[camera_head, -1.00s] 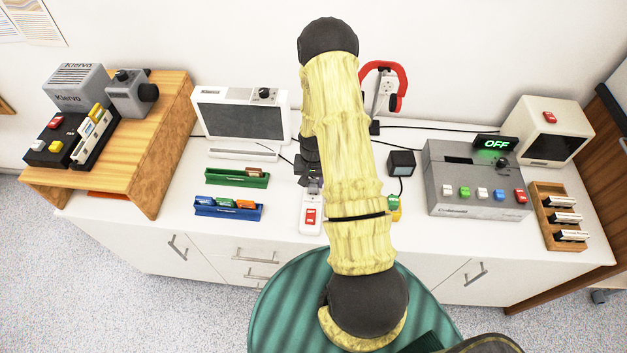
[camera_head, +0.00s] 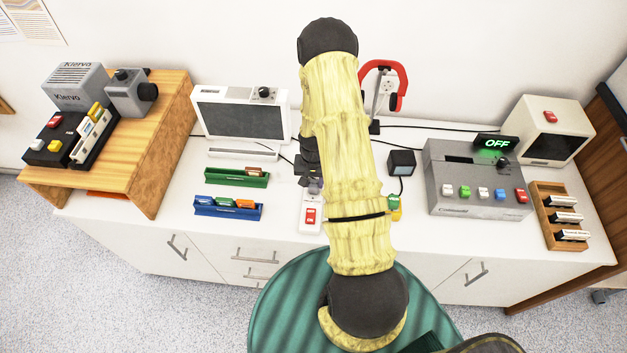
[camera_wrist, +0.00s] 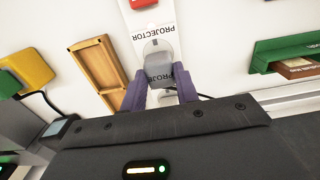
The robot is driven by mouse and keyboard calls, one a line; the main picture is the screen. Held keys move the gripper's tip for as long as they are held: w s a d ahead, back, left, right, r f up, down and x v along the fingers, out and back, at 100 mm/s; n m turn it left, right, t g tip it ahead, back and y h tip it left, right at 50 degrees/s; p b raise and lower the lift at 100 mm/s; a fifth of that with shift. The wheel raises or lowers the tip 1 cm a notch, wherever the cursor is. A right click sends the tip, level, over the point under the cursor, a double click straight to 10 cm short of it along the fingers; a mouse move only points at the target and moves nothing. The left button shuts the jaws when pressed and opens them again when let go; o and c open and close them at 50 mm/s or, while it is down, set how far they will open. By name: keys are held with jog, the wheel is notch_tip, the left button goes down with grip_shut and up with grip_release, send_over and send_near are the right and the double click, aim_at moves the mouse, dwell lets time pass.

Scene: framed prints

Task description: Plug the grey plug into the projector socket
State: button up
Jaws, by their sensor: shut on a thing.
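Green (camera_head: 237,177) and blue (camera_head: 228,209) racks lie left of the socket unit. A white screen device (camera_head: 240,113) stands behind them. Right are a small black box (camera_head: 401,163), a grey machine (camera_head: 470,190) with an "OFF" display and a wooden tray (camera_head: 548,225). Cables run along the back.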

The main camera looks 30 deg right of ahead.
jog(key=shift+f, duration=0.4)
jog(key=o, duration=1)
jog(key=shift+r, duration=0.1)
notch_tip(320, 180, up, 17)
jog(key=b, duration=0.3)
jog(key=shift+r, duration=0.15)
jog(key=shift+a, duration=0.1)
